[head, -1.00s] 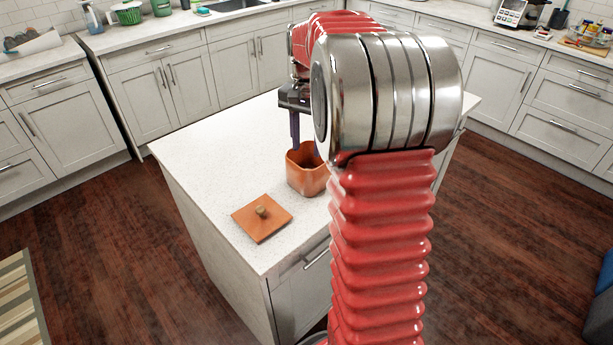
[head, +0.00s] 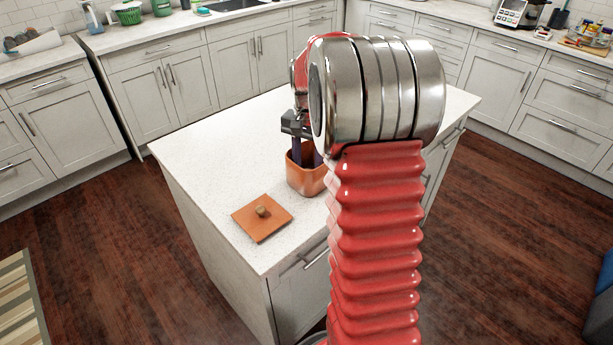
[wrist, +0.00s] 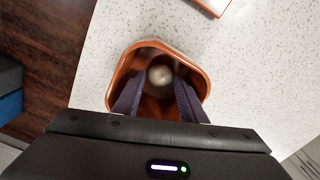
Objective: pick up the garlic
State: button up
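The garlic (wrist: 161,75) is a pale round bulb at the bottom of an orange-brown square container (wrist: 119,84). The head view hides the garlic behind the container's wall. The container (head: 305,181) stands upright on the white island counter, without its lid. My gripper (wrist: 160,92) reaches down into the container with its two dark purple fingers apart. The fingers are on either side of the middle, and the garlic shows in the gap between their tips. My gripper (head: 306,152) also shows at the container's mouth in the head view, partly covered by my arm.
The square orange lid (head: 250,227) with a round knob lies flat on the counter, left of and nearer than the container. The speckled counter (head: 215,150) is otherwise clear around them. Cabinets and wall counters stand beyond the island.

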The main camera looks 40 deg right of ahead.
aim_at(308, 170)
jog(key=shift+f, duration=1.2)
jog(key=shift+c, duration=0.7)
jog(key=c, duration=0.5)
jog(key=shift+r, duration=0.1)
jog(key=shift+c, duration=0.3)
notch_tip(308, 170, up, 18)
